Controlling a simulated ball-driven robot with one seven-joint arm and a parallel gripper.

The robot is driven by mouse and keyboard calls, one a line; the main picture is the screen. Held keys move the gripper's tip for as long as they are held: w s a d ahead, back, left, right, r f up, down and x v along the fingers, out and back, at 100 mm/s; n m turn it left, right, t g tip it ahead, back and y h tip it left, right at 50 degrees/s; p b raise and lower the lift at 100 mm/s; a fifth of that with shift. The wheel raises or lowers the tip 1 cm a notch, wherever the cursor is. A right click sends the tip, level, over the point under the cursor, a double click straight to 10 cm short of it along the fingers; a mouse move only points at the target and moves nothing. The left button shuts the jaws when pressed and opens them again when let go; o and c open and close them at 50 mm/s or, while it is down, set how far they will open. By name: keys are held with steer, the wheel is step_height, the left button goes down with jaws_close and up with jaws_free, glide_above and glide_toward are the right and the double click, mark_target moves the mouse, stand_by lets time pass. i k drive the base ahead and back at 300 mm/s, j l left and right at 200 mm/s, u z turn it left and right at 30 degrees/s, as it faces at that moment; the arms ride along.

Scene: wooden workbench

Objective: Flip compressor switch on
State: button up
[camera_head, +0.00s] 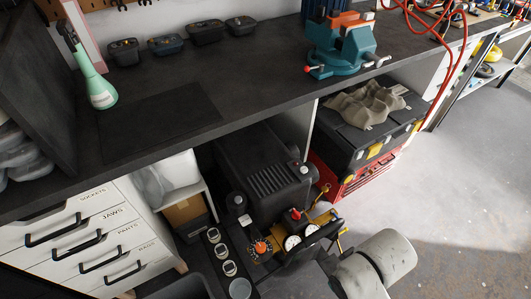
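The black compressor (265,175) stands on the floor under the workbench. On its front are a red-orange knob (262,247), a second small red-topped control (295,214) and two white round gauges (292,242). I cannot tell which control is the switch or how it is set. My pale arm comes in at the lower right. A dark part that seems to be my gripper (314,240) is close to the gauges, right of the red-orange knob. Its fingertips do not show clearly, and I cannot tell whether it touches anything.
The dark workbench top (190,95) overhangs the compressor. A white drawer unit (85,235) stands at left. A black toolbox (370,130) with a grey cloth on it sits on a red case (355,178) at right. Open grey floor (460,200) lies to the right.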

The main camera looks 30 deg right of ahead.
mark_target(295, 215)
steer(key=k+l, duration=0.7)
steer(key=i+l, duration=0.1)
steer(key=i, duration=0.3)
steer(key=i+l, duration=0.1)
steer(key=i, duration=0.3)
